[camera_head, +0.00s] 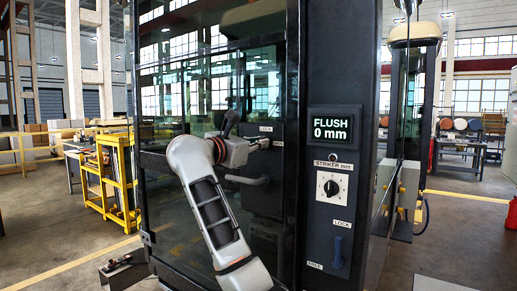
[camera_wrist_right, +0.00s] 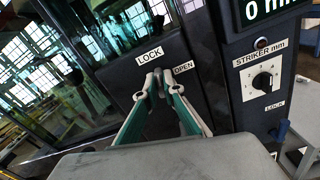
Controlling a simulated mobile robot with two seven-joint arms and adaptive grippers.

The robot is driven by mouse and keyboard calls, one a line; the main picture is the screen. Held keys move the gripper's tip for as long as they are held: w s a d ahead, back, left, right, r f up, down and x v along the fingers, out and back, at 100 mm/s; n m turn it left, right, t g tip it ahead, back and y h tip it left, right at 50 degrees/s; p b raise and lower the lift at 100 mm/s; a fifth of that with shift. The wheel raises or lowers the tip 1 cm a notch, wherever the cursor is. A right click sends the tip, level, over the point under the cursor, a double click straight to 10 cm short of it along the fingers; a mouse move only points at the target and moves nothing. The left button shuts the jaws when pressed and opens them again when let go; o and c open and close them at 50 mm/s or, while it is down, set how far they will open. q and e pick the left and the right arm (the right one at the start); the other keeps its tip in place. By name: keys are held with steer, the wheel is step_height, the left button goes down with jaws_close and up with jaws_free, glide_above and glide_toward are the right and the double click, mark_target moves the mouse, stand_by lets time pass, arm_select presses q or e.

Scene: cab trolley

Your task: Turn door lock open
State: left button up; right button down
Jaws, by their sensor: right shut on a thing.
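The glass cab door (camera_head: 185,95) has a dark lock plate (camera_head: 262,195) at its right side, with a LOCK label (camera_wrist_right: 149,54) and an OPEN label (camera_wrist_right: 184,68). My right gripper (camera_head: 264,143) reaches the plate between these labels. In the wrist view its fingertips (camera_wrist_right: 158,80) are together, shut on the door lock's turn piece. The fingers hide most of that piece, so I cannot tell its angle. A grey door handle (camera_head: 247,180) sits just below the gripper. My left gripper is not in view.
Right of the door, a dark post carries a display reading FLUSH 0 mm (camera_head: 330,129), a striker dial (camera_head: 331,187) and a blue lever (camera_head: 337,252) between LOCK and FREE labels. A yellow trolley (camera_head: 117,180) stands at the left. Open floor (camera_head: 60,240) lies in front of it.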

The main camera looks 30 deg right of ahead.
steer(key=m+b, duration=0.2)
steer(key=m, duration=0.2)
steer(key=m+b, duration=0.3)
steer(key=m, duration=0.1)
steer(key=m+b, duration=0.2)
steer(key=m, duration=0.1)
steer(key=shift+f+m+b, duration=0.4)
arm_select(q)
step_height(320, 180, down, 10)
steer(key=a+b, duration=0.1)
steer(key=b, duration=0.1)
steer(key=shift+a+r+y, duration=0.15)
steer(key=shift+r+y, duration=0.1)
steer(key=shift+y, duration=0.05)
arm_select(e)
steer(key=m, duration=0.3)
steer(key=shift+s+r+m, duration=0.1)
steer(key=shift+r+m, duration=0.05)
steer(key=shift+m, duration=0.15)
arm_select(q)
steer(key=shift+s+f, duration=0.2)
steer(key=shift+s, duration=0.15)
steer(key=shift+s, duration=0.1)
arm_select(e)
steer(key=c, duration=2.2)
jaws_free()
steer(key=shift+d, duration=0.1)
